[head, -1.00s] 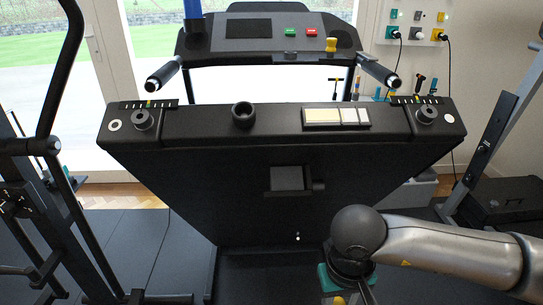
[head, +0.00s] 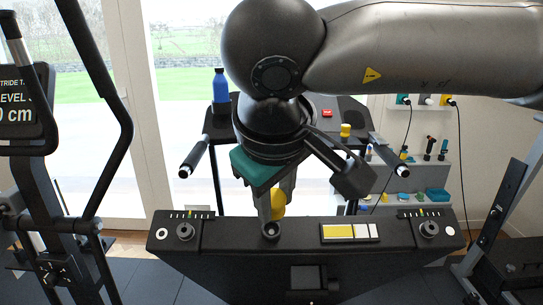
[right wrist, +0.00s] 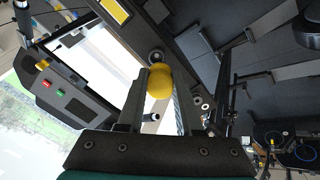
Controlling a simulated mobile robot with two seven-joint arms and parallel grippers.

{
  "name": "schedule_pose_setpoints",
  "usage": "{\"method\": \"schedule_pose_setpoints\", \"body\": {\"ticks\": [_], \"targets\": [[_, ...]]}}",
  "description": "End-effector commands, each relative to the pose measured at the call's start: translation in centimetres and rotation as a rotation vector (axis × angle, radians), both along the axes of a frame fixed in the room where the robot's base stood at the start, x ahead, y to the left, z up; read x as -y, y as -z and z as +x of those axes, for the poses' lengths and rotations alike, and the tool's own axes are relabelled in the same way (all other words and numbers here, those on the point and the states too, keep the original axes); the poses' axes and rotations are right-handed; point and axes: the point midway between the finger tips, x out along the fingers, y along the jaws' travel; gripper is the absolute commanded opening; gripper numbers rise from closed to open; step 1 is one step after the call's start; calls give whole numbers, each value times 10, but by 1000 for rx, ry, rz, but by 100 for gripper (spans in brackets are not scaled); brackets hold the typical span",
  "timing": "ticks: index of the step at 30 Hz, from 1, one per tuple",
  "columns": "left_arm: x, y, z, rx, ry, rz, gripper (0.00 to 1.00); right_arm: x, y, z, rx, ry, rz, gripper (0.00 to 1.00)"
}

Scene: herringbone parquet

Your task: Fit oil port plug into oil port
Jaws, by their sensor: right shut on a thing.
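My right gripper (head: 276,204) is shut on the yellow oil port plug (head: 280,202), which shows between its fingertips. In the right wrist view the plug (right wrist: 160,83) is a rounded yellow body at the fingertips. The oil port (head: 270,231) is a short dark round socket on the top edge of the upright black treadmill deck. In the head view the plug is just above and slightly right of the port. In the right wrist view the port (right wrist: 155,57) is just beyond the plug, with a small apparent gap. The plug's lower end is hidden. My left gripper is not in view.
The deck's top edge has a knob at each end (head: 185,231) (head: 429,229) and a yellow and white panel (head: 349,232) right of the port. Behind stands a console with a blue bottle (head: 220,86). A frame (head: 492,222) stands at right.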

Motion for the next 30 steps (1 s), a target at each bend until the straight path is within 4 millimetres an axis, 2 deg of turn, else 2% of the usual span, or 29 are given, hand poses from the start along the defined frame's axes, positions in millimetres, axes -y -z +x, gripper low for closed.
{"method": "schedule_pose_setpoints", "body": {"ticks": [1,3,8,19,30], "targets": [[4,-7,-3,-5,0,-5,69,-2,-15,-2,16,-12,-1,0],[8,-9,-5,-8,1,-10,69,-3,-24,-4,25,-23,-1,0],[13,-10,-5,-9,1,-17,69,-5,-30,-6,33,-31,-1,0],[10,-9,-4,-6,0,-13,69,-4,-29,-7,33,-31,1,0],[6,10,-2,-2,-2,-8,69,-4,1,9,32,-29,0,0]]}}
